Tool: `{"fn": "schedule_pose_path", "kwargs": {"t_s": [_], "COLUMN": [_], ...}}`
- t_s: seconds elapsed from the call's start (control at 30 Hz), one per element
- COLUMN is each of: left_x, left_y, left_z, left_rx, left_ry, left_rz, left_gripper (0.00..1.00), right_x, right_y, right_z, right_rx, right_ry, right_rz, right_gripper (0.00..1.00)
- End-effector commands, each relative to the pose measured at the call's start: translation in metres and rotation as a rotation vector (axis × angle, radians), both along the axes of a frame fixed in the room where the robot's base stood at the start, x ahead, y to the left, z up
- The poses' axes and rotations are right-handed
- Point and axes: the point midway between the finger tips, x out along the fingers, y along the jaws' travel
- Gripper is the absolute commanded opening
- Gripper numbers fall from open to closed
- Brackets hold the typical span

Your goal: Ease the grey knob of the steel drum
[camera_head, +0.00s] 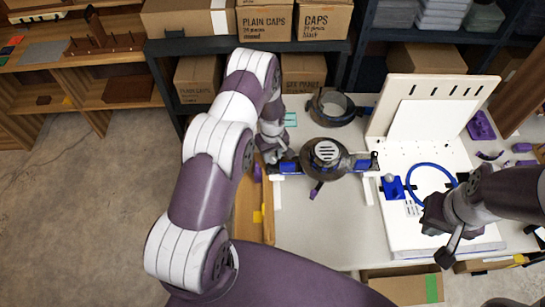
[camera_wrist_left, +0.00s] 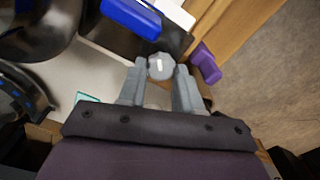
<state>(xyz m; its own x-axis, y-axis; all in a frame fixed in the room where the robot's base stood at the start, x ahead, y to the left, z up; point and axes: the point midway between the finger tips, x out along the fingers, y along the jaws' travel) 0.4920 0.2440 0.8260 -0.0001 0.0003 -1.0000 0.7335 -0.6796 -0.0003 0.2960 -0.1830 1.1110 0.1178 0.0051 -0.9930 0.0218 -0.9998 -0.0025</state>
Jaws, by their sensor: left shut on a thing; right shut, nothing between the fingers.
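The steel drum (camera_head: 327,154) is a dark round body with a slotted light cap, held level between blue supports on the white bench. Its dark curved side shows at the upper left of the left wrist view (camera_wrist_left: 35,25). The grey knob (camera_wrist_left: 160,67) is a small faceted piece with a light mark, beside a blue part. My left gripper (camera_wrist_left: 160,80) is shut on the knob, one finger on each side; in the head view it (camera_head: 277,158) is at the drum's left end and hides the knob. My right gripper (camera_head: 436,218) is shut and empty over the white panel at the right.
A dark ring-shaped vessel (camera_head: 331,106) stands behind the drum. A blue ring (camera_head: 431,182) and a blue block (camera_head: 392,188) lie on the white panel at the right, before an upright slotted board (camera_head: 440,90). A purple piece (camera_wrist_left: 206,64) lies near the left gripper.

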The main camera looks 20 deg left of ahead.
Motion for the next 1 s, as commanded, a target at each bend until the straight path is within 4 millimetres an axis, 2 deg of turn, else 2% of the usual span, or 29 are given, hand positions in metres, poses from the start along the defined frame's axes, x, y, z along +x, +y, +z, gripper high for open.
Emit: {"fn": "schedule_pose_path", "kwargs": {"t_s": [0.03, 0.4, 0.7, 1.0], "left_x": [0.001, -0.001, -0.002, -0.002], "left_y": [0.000, 0.001, 0.002, 0.002], "left_z": [-0.004, -0.002, -0.001, 0.000], "left_rx": [0.000, 0.000, 0.000, -0.001], "left_ry": [-0.003, -0.003, -0.002, -0.002], "left_rz": [0.040, 0.388, 0.625, 0.767], "left_gripper": [0.03, 0.03, 0.03, 0.03], "right_x": [0.000, 0.000, 0.000, 0.000], "right_y": [0.000, 0.000, 0.000, 0.000], "right_z": [-0.008, -0.030, -0.042, -0.047], "right_rx": [0.000, 0.000, 0.000, 0.000], "right_ry": [0.000, 0.000, 0.000, 0.000], "right_rz": [0.000, 0.000, 0.000, 0.000], "right_gripper": [0.00, 0.00, 0.00, 0.00]}}
